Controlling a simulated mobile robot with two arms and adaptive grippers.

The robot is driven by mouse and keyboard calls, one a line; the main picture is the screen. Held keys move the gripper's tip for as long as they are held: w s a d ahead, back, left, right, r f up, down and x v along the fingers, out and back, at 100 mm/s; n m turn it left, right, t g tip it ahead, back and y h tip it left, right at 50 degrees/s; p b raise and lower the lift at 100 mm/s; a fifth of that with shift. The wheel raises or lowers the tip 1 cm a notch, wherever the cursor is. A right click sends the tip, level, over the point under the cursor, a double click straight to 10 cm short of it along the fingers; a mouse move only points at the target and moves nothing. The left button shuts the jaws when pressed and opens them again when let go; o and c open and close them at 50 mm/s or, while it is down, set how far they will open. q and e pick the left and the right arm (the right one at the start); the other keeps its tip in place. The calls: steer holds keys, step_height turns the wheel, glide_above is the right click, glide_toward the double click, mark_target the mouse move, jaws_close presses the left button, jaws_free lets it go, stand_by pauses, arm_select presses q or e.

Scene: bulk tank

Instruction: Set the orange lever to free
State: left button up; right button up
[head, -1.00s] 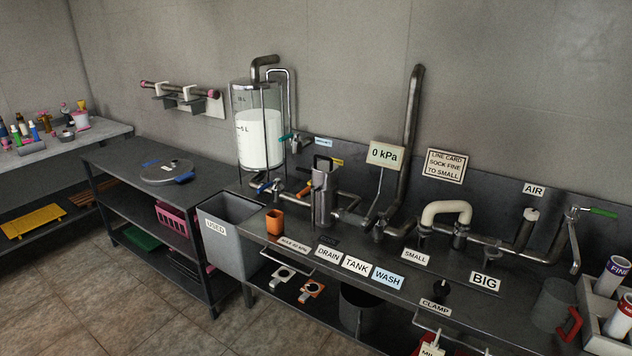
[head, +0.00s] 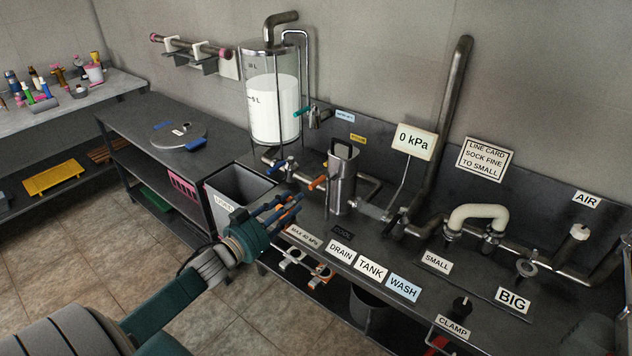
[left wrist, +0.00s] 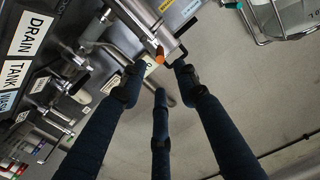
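The orange lever (head: 318,183) sits on the pipework just left of the upright metal housing (head: 342,180), above the bench. In the left wrist view the orange lever (left wrist: 160,55) shows end-on, just beyond the fingertips. My left gripper (head: 296,202) reaches in over the bench's front edge, slightly left of and nearer than the lever. Its three dark blue fingers are spread with nothing between them, as the left wrist view (left wrist: 158,80) shows. I see no clear contact with the lever. My right gripper is not in view. No "free" marking is legible.
A blue-handled valve (head: 276,168) is left of the lever, below the clear tank (head: 272,105). A teal-handled valve (head: 303,112) is higher up. A grey used bin (head: 235,187) stands beside my gripper. DRAIN, TANK and WASH labels (head: 371,268) line the bench front.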

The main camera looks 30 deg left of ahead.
mark_target(312, 184)
arm_select(q)
steer(key=w, duration=0.6)
steer(key=w+p, duration=0.1)
steer(key=w, duration=0.2)
steer(key=shift+w+d, duration=0.15)
steer(key=shift+d, duration=0.2)
jaws_close()
